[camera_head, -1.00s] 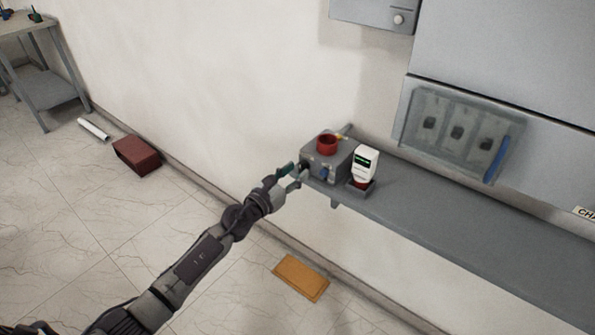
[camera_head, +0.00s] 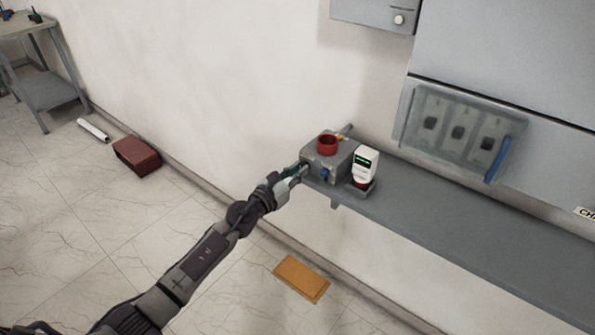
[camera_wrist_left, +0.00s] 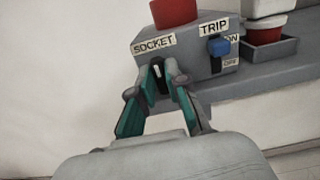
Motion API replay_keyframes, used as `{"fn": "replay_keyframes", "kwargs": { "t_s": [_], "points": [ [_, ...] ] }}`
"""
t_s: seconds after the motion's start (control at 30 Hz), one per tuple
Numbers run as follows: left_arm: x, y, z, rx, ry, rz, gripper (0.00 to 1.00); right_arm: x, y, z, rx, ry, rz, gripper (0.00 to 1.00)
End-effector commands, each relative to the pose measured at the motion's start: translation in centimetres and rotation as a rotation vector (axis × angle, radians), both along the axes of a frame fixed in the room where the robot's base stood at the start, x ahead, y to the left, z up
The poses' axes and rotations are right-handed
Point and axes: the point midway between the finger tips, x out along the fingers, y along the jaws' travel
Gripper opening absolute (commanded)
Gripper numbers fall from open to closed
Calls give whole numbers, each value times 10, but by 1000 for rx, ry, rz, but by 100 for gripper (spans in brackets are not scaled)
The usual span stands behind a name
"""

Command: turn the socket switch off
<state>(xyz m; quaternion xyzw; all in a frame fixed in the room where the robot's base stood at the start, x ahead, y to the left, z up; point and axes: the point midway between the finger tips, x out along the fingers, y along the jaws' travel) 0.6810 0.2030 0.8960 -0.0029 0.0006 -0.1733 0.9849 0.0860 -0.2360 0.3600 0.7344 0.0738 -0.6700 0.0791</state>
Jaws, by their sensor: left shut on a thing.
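A grey switch box (camera_head: 332,165) stands at the left end of the shelf. In the left wrist view its front face (camera_wrist_left: 190,66) carries a SOCKET label (camera_wrist_left: 154,45) and a TRIP label (camera_wrist_left: 214,27). Below the SOCKET label is a small dark switch with a white part, the socket switch (camera_wrist_left: 156,72). My left gripper (camera_head: 300,171) reaches the box's left part. In the left wrist view its two fingertips (camera_wrist_left: 158,79) are shut on the socket switch, one on each side. The fingers partly hide the switch, so its setting is unclear. My right gripper is not in view.
A blue trip lever (camera_wrist_left: 219,47) sits right of the socket switch, beside ON and OFF marks. A red cylinder (camera_head: 327,144) tops the box. A white device (camera_head: 364,163) stands right of it on the grey shelf (camera_head: 440,204). A clear-covered panel (camera_head: 458,130) hangs above.

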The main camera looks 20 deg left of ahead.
Motion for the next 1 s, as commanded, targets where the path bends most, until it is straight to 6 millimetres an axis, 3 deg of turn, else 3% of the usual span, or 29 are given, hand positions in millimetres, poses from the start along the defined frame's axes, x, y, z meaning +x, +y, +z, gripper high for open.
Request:
{"fn": "replay_keyframes", "kwargs": {
  "t_s": [0.37, 1.0],
  "points": [
    [0, 1, 0, -154, 57, 0, 0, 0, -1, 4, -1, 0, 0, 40],
    [1, 3, -1, -716, 261, 1, 0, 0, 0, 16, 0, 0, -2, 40]
  ]
}}
